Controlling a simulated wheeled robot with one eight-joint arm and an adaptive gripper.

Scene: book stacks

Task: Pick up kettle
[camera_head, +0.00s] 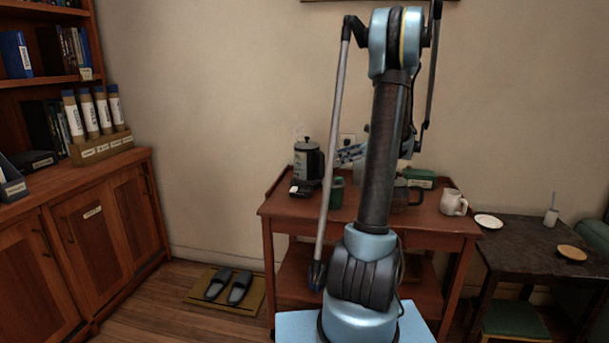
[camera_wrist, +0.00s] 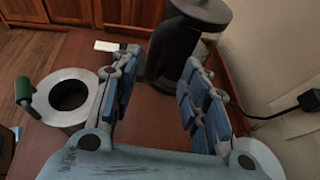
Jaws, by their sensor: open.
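The kettle (camera_head: 308,162), dark with a paler patterned body panel and a black lid, stands upright at the back left of the wooden side table (camera_head: 283,208). In the wrist view the dark kettle (camera_wrist: 171,52) appears ahead, between and just beyond the fingers. My gripper (camera_wrist: 160,64) is open with nothing held, its blue-padded fingers spread on either side of the view. I cannot tell whether a finger touches the kettle. In the head view my gripper (camera_head: 347,155) is partly hidden behind my arm, right of the kettle.
In the wrist view a grey-rimmed vessel (camera_wrist: 50,98) with a green handle sits close to the left finger. A cream mug (camera_head: 453,202) stands at the table's right. The wall and a black plug (camera_wrist: 309,100) lie right.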

